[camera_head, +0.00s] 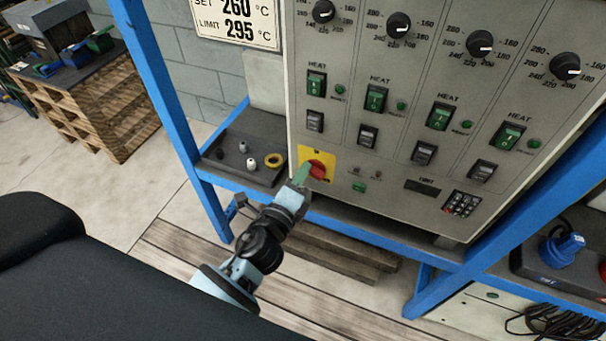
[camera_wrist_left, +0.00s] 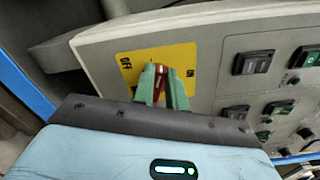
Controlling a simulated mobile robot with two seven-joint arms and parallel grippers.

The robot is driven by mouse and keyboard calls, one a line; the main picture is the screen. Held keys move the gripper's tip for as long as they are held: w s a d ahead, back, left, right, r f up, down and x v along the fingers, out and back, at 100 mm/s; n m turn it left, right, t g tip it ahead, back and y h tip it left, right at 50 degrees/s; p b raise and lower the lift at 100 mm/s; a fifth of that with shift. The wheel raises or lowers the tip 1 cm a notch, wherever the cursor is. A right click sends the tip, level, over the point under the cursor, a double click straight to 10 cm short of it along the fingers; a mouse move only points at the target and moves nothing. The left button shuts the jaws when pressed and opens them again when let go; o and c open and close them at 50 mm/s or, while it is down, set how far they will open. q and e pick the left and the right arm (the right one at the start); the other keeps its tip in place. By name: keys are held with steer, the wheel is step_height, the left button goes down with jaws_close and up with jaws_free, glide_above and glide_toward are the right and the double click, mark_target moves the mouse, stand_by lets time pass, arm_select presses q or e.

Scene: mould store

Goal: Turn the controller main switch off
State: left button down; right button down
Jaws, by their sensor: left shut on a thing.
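The controller (camera_head: 400,130) is a grey cabinet in a blue frame. Its main switch (camera_head: 317,169) is a red rotary knob on a yellow plate (camera_head: 305,154) at the panel's lower left. In the left wrist view the red knob (camera_wrist_left: 160,84) stands between the green fingers of my left gripper (camera_wrist_left: 161,85), which is shut on it. The yellow plate (camera_wrist_left: 180,55) reads OFF on the left and ON on the right there. The fingers hide part of the knob, so its exact pointing is hard to tell. My left gripper (camera_head: 303,174) also shows in the head view.
A blue post (camera_head: 170,90) stands left of my arm. Stacked pallets (camera_head: 110,110) stand farther left.

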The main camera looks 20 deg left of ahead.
arm_select(q)
steer(key=shift+a+f+n+b, duration=0.1)
steer(key=shift+f+n+b, duration=0.1)
steer(key=shift+n, duration=0.9)
steer(key=shift+f+n+b, duration=0.15)
steer(key=shift+n, duration=0.95)
steer(key=c, duration=1.4)
jaws_free()
steer(key=shift+c, duration=0.2)
steer(key=shift+s, duration=0.1)
steer(key=s, duration=0.7)
steer(key=shift+s+b, duration=0.35)
steer(key=shift+b, duration=0.05)
steer(key=shift+a, duration=0.1)
